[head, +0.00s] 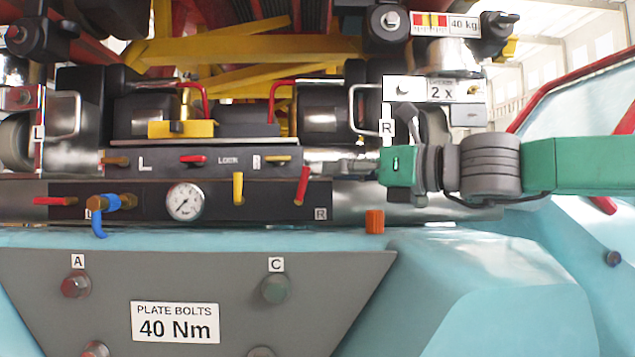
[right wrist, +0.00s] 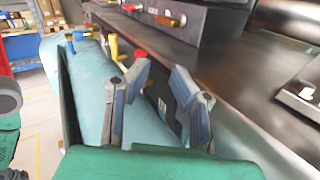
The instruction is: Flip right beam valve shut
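The lower dark beam panel (head: 270,205) carries a red handle (head: 301,187) beside the R label, tilted slightly off upright. A yellow handle (head: 238,188) stands upright to its left. I cannot tell for sure which is the right beam valve; the red one is nearest R. My right gripper (head: 362,166) comes in from the right, above and to the right of the red handle, apart from it in the head view. In the right wrist view its fingers (right wrist: 160,76) are spread with nothing between them; a red handle tip (right wrist: 140,53) shows just beyond the left finger. My left gripper is out of view.
A pressure gauge (head: 185,202), a blue handle (head: 101,219) and another red handle (head: 53,201) lie left along the beam. The lock panel (head: 225,161) with a small red lever sits above. An orange piece (head: 374,221) stands below my right gripper.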

